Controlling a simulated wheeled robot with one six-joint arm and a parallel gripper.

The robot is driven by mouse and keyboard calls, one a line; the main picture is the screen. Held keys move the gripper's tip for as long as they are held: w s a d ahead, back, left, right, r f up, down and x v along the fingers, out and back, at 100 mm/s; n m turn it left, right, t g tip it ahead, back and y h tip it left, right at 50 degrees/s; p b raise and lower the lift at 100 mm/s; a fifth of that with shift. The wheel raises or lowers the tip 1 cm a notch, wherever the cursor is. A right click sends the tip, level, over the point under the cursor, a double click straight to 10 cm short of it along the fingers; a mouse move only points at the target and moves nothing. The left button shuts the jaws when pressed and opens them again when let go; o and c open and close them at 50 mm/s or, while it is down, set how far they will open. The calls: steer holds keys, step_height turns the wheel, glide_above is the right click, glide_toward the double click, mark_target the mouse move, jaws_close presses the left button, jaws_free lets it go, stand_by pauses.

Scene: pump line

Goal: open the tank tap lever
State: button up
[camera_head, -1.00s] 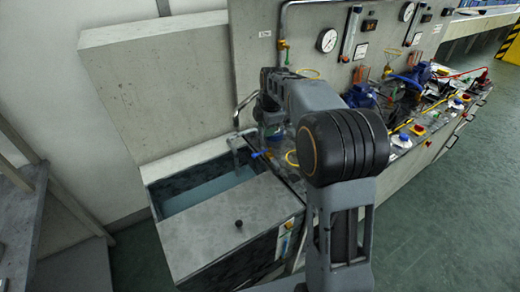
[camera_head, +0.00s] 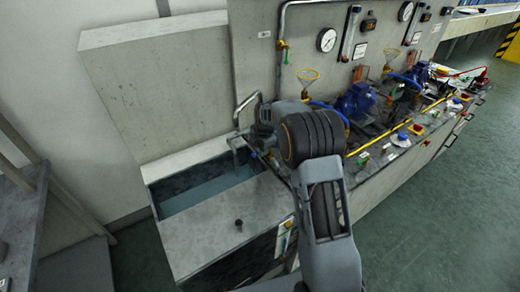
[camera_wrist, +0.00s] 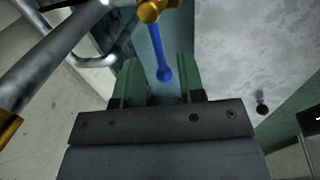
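The tap's blue lever (camera_wrist: 160,50) runs down from its brass body (camera_wrist: 155,9) at the top of the wrist view. Its rounded end shows in the gap between the green fingers of my gripper (camera_wrist: 157,82). The fingers are apart, with a visible gap on each side of the lever. In the head view, my arm largely hides the tap and my gripper beside the open tank (camera_head: 208,190). I cannot tell there whether the lever is touched.
A bent metal pipe (camera_wrist: 52,58) runs close on the left of the wrist view. The tank's grey cover (camera_head: 225,232) has a small dark knob (camera_head: 239,224). Blue pumps (camera_head: 356,100) and gauges stand along the bench to the right. Green floor is clear at right.

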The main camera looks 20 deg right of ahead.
steer(key=shift+w+f, duration=0.1)
steer(key=shift+f, duration=0.55)
jaws_close()
